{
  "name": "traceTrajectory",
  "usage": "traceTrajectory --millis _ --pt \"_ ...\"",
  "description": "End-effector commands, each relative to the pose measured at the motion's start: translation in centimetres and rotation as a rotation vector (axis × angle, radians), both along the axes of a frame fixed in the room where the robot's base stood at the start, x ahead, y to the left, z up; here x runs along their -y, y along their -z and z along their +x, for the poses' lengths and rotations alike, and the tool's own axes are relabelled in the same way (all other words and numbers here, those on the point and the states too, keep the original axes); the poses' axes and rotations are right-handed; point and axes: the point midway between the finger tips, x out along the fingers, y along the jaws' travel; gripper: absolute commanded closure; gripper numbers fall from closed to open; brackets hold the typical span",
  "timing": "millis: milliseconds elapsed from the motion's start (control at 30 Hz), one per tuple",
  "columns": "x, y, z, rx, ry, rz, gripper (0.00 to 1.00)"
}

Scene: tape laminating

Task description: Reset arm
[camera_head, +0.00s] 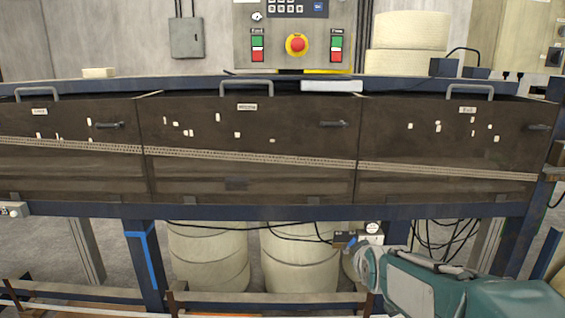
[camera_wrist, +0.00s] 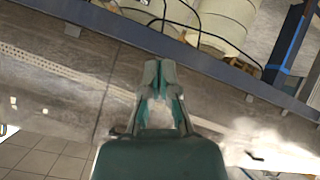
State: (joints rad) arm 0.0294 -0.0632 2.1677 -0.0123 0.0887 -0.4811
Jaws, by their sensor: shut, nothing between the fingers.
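My gripper (camera_wrist: 159,68) shows in the wrist view, its two fingers brought together at the tips with nothing between them. Behind it lies the machine's dark panelled front, seen upside down, with the blue frame rail beyond the fingertips. In the head view my teal and grey arm reaches in from the lower right.
A long machine with dark hinged covers (camera_head: 250,185) spans the view on a blue frame (camera_head: 60,209). A control panel with a red emergency button (camera_head: 297,44) stands behind it. Cream rolls (camera_head: 208,258) stand beneath. Black cables hang at the lower right.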

Motion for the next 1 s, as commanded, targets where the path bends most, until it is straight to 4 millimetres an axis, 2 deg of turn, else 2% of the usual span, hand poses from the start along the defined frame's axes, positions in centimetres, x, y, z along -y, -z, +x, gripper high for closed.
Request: traceTrajectory --millis 33,267,500,600,767,1000 --pt "-0.2 -0.7 -2.0 -0.024 0.018 0.028 1.0" --pt "-0.8 -1.5 -11.4 -0.183 0.127 0.162 1.0" --pt "-1.3 -0.6 -21.3 -0.344 0.26 0.28 1.0" --pt "-1.4 0.1 -24.4 -0.396 0.307 0.312 1.0" --pt "-1.5 0.7 -26.7 -0.439 0.344 0.334 1.0" --pt "-1.5 0.7 -26.8 -0.443 0.347 0.336 1.0"
